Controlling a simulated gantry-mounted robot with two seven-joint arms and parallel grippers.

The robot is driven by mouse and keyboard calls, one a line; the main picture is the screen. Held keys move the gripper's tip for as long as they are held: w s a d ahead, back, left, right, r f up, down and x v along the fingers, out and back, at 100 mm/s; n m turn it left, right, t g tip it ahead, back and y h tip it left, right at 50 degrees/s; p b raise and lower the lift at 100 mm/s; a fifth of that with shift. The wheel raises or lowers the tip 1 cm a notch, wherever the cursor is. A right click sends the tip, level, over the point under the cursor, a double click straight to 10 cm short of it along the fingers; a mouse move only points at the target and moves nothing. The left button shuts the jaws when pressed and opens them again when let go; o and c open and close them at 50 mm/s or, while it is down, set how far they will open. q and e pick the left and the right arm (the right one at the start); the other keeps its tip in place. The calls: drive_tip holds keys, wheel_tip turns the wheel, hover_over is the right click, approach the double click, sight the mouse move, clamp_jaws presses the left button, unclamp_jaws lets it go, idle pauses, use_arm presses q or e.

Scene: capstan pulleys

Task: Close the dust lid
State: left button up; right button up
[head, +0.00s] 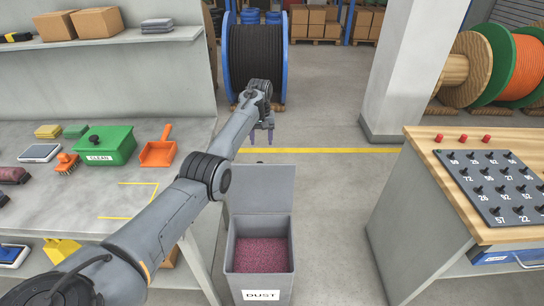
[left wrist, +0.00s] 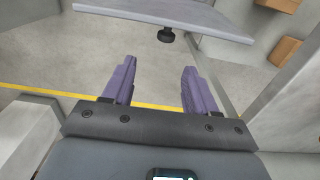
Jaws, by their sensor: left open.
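The grey dust bin (head: 259,262) stands on the floor with a "DUST" label on its front and pinkish-red granules inside. Its grey lid (head: 260,187) stands raised at the back of the bin, so the bin is open. In the left wrist view the lid (left wrist: 170,17) crosses the top edge, with a black knob (left wrist: 166,36) on its face. My left gripper (head: 260,138) is open and empty, above and beyond the lid in the head view. Its purple fingers (left wrist: 158,66) are apart from the lid and knob. The knob is hidden in the head view. My right gripper is out of view.
A grey bench (head: 75,215) at left holds a green box (head: 108,150), an orange dustpan (head: 158,150) and brushes. A wooden-topped bench (head: 455,200) with a numbered peg board (head: 500,185) stands at right. Floor behind the bin is clear up to the cable reel (head: 256,60).

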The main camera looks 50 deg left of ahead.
use_arm(q)
drive_tip(key=b, duration=0.1)
hover_over(260, 162)
drive_tip(key=f, duration=0.4)
drive_tip(key=shift+s+a, duration=0.1)
drive_tip(key=shift+s, duration=0.1)
drive_tip(key=f+b, duration=0.1)
drive_tip(key=f, duration=0.2)
drive_tip(key=f+b, duration=0.2)
drive_tip(key=f, duration=0.2)
drive_tip(key=shift+w, duration=0.2)
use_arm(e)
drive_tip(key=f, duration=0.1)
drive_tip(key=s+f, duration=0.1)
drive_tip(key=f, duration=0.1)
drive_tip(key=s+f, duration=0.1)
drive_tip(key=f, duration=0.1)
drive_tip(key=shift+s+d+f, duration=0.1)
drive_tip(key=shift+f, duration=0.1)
use_arm(q)
clamp_jaws()
